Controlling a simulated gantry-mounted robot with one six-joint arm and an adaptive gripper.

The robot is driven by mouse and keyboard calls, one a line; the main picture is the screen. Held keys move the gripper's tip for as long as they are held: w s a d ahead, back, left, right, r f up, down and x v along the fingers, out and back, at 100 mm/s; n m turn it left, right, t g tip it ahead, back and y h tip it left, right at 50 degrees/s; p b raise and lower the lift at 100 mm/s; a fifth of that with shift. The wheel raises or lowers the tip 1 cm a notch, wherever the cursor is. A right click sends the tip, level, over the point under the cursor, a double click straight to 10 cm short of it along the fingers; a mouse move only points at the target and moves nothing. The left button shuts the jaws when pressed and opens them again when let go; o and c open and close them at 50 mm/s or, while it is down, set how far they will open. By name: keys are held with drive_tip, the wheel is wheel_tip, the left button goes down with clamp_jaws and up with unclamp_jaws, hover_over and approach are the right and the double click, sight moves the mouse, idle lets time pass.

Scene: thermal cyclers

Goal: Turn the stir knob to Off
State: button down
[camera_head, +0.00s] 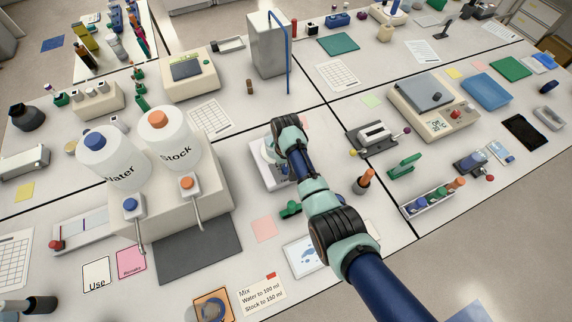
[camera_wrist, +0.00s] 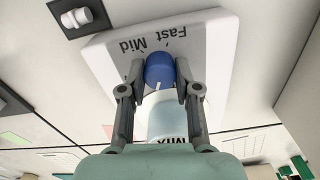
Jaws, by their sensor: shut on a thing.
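The blue stir knob (camera_wrist: 160,66) sits on the front of a white stirrer (camera_wrist: 215,60) in the wrist view. The words "Fast" and "Mid" are printed beside it. A short white mark on the knob points down in the picture, toward a pale container labelled "MIX" (camera_wrist: 168,118). My gripper (camera_wrist: 160,72) is shut on the knob, one finger on each side. In the head view the stirrer (camera_head: 262,178) shows beside my arm, which hides the knob and my fingertips. Any Off label is hidden or unreadable.
In the head view the Water (camera_head: 108,165) and Stock (camera_head: 175,150) bottles stand left of the stirrer. A brown vial with an orange top (camera_head: 364,181) and a grey device (camera_head: 372,138) stand to the right. A pink note (camera_head: 264,228) lies in front.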

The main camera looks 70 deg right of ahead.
drive_tip(key=n+p, duration=0.1)
drive_tip(key=n, duration=0.3)
drive_tip(key=shift+n, duration=0.4)
idle(0.4)
drive_tip(key=c, duration=0.8)
unclamp_jaws()
wheel_tip(320, 180, up, 12)
drive_tip(key=shift+r, duration=0.1)
